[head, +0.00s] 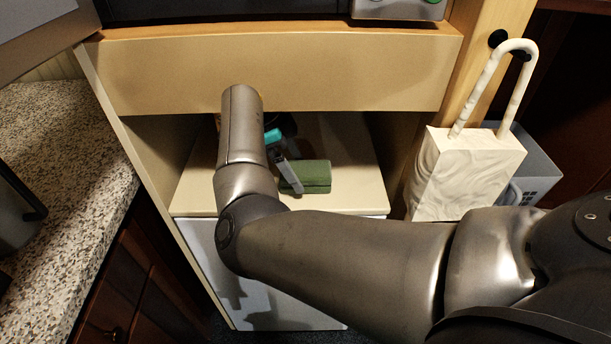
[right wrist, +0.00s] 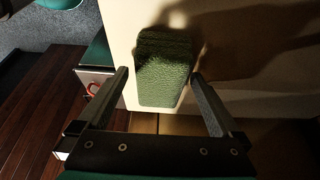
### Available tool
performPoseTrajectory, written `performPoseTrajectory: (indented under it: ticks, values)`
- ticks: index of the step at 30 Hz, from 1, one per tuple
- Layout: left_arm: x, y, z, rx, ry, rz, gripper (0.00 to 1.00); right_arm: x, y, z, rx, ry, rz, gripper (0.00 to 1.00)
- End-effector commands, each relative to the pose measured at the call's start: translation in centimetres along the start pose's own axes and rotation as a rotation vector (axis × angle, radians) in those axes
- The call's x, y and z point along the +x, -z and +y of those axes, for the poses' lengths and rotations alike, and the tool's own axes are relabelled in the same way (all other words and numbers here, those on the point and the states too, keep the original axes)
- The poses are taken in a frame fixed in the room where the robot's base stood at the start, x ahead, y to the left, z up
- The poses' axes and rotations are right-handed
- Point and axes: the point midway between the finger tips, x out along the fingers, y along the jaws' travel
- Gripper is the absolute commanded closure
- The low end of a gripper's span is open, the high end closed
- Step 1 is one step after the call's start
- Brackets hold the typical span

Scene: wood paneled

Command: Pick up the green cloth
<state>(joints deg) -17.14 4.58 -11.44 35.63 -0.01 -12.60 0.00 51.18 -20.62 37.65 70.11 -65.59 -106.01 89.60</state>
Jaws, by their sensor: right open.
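The green cloth (head: 314,177) is a small folded block lying on the cream shelf surface (head: 355,160) inside the cabinet opening. My right gripper (head: 291,186) reaches in from above and is at the left side of the cloth in the head view. In the right wrist view my right gripper (right wrist: 160,74) is open, with one finger on each side of the green cloth (right wrist: 164,82). The jaws are not closed on it. I cannot tell how far the fingertips are above the surface. My forearm hides part of the shelf. My left gripper is not in view.
A tan panel (head: 290,70) spans above the opening, with cabinet side walls at left and right. A speckled counter (head: 60,150) is at the left. A white bag-like object with a tall handle (head: 468,170) stands at the right, by a grey bin (head: 540,165).

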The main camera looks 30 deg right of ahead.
Motion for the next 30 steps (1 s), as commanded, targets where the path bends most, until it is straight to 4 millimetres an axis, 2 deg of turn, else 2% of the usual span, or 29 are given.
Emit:
performPoseTrajectory:
  ticks: [3,11,30]
  values:
    - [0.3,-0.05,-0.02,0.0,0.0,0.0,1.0,0.97,-0.01,-0.08,0.001,0.003,0.0,0.0]
    - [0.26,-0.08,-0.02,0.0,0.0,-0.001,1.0,1.04,0.0,-0.1,0.002,0.004,0.0,0.01]
    - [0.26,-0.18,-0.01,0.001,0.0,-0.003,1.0,1.0,-0.02,-0.11,0.002,0.004,-0.001,0.73]
